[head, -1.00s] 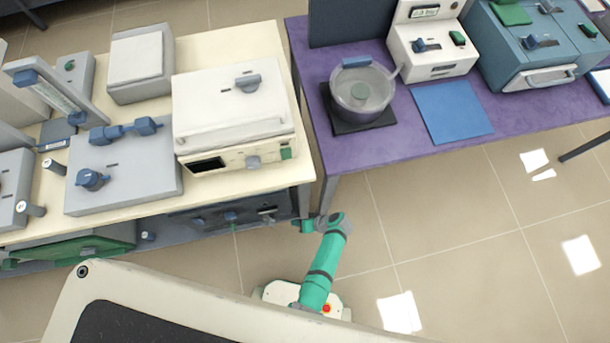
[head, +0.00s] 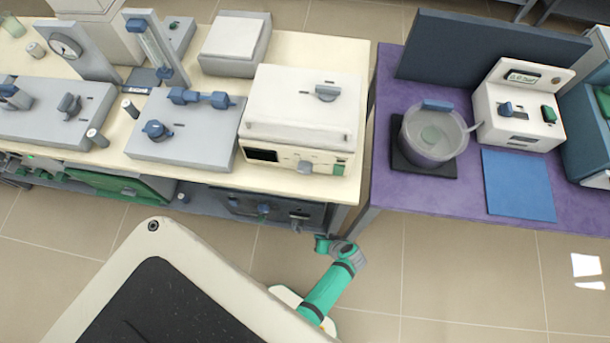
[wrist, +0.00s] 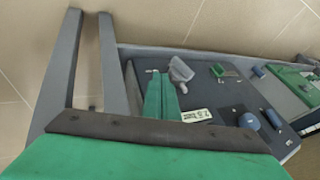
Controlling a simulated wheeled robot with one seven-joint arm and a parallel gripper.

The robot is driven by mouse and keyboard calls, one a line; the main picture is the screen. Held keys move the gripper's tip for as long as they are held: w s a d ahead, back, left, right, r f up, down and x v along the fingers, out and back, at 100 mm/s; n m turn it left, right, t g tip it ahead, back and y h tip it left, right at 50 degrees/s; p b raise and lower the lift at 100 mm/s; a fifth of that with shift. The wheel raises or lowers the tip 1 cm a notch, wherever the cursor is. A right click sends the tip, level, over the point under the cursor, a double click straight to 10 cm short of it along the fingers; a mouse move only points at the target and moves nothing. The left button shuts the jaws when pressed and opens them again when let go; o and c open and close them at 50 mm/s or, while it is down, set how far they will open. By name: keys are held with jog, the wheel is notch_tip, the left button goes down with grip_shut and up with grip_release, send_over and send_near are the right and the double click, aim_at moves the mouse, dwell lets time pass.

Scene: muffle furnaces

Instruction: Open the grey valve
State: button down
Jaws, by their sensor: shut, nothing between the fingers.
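Several grey knobs show, and I cannot tell for sure which one is the grey valve. A grey lever handle (wrist: 180,69) stands on a dark panel (wrist: 222,98) in the wrist view. It seems to be the grey handle (head: 299,216) on the dark unit low under the cream table in the head view. Another grey valve knob (head: 68,105) is on a grey box at the left of the table top. My gripper (head: 322,244) is low in front of the table. In the wrist view its green fingers (wrist: 158,92) look shut and empty, overlapping the panel left of the handle; contact is unclear.
Blue knobs (wrist: 250,121) and a green switch (wrist: 221,70) share the dark panel. A white furnace (head: 305,110) stands on the cream table (head: 213,177) above. A purple table (head: 420,195) with a pot (head: 435,135) is at right. Tiled floor in front is clear.

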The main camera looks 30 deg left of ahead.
aim_at(297, 229)
jog(key=a+f, duration=0.7)
jog(key=shift+s, duration=0.35)
jog(key=shift+a+f, duration=0.15)
